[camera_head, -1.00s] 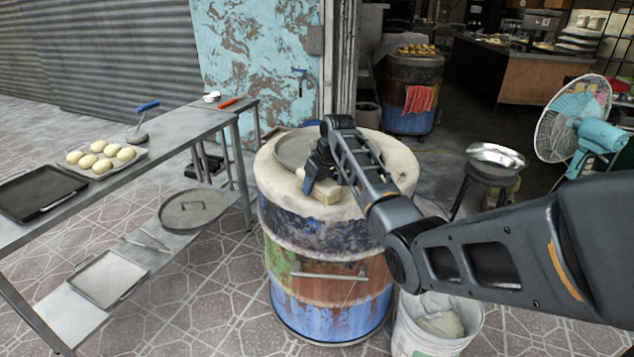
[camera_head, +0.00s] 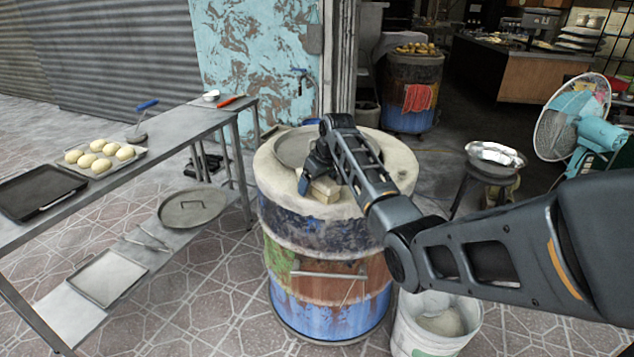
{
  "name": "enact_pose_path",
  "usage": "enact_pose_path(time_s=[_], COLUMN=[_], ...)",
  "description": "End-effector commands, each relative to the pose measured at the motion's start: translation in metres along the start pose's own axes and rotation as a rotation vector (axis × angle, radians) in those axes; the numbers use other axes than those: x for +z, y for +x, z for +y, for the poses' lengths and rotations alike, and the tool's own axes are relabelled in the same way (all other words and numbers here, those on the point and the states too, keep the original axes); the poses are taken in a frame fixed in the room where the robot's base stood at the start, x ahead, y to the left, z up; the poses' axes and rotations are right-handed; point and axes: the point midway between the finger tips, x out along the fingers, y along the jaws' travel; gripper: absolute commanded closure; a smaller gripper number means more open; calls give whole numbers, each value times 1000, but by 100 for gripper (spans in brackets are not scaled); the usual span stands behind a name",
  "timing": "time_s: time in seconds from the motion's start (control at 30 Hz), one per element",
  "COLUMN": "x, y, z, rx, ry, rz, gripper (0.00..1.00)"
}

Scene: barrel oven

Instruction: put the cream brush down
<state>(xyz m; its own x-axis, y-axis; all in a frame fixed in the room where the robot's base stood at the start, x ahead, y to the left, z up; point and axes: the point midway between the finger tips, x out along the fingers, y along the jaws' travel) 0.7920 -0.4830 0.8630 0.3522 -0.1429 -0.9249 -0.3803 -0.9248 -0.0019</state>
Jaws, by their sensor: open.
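The cream brush (camera_head: 324,190) shows as a pale block on the rim of the barrel oven (camera_head: 330,235), on the near side of its top. My gripper (camera_head: 307,184) is at the brush, with a blue-grey finger against or just beside the brush's left side. The jaws are open. The other finger is hidden behind my wrist and the brush, so I cannot tell whether either finger touches it.
A metal table (camera_head: 185,137) on the left holds a tray of buns (camera_head: 100,158), a dark tray (camera_head: 38,192) and a blue-handled tool (camera_head: 142,115). A white bucket (camera_head: 436,325) stands right of the barrel.

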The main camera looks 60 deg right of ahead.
Motion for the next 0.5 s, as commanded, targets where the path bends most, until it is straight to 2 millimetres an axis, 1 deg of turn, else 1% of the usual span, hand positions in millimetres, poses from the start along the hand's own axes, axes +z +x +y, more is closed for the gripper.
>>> enact_pose_path(time_s=[0.07, 0.17, 0.4, 0.5], x=[-1, -2, -2, -1], y=[-8, -25, -76, -94], z=[0, 1, 2, 2], rx=[1, 2, 4, 4], ry=[0, 0, 0, 1], rz=[3, 5, 7, 5], gripper=[13, 13, 13, 13])
